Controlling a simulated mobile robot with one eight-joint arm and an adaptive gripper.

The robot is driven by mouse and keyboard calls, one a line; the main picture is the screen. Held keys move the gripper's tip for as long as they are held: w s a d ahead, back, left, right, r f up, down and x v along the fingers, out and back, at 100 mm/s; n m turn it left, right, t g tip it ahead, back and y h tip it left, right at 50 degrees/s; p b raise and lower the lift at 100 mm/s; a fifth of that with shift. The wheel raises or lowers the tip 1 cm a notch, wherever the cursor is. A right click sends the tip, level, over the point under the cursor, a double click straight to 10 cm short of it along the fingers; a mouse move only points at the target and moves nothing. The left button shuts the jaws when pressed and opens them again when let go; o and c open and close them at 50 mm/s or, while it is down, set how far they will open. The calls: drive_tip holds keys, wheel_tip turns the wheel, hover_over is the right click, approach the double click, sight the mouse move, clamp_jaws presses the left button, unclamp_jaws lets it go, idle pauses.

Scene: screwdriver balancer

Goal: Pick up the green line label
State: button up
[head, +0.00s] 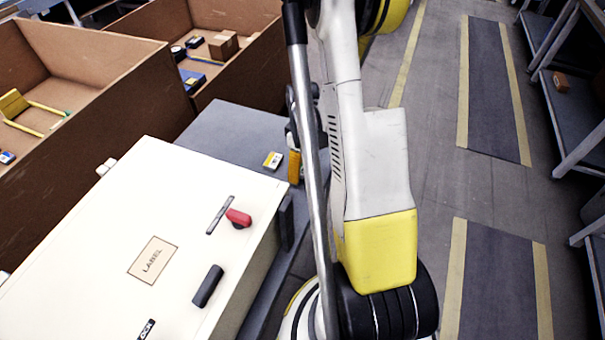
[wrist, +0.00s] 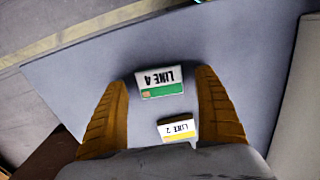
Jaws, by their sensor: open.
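The green line label (wrist: 161,90) is a white tag with a green band, reading "LINE 4" upside down in the wrist view. It lies on the grey table top (wrist: 75,80). My gripper (wrist: 163,80) is open, its two orange-brown fingers to the left and right of the green label with gaps on both sides. I cannot tell how high the fingertips are above the table. In the head view my gripper (head: 294,166) is mostly hidden behind my arm, and I cannot make out the green label there.
A yellow-banded label (wrist: 178,131), "LINE 2", lies close to the green one; it also shows in the head view (head: 272,161). Brown bins (head: 105,65) stand behind at left.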

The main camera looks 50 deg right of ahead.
drive_tip(key=shift+f, duration=0.45)
drive_tip(key=shift+r, duration=0.1)
drive_tip(key=c, duration=1)
drive_tip(key=shift+o, duration=0.2)
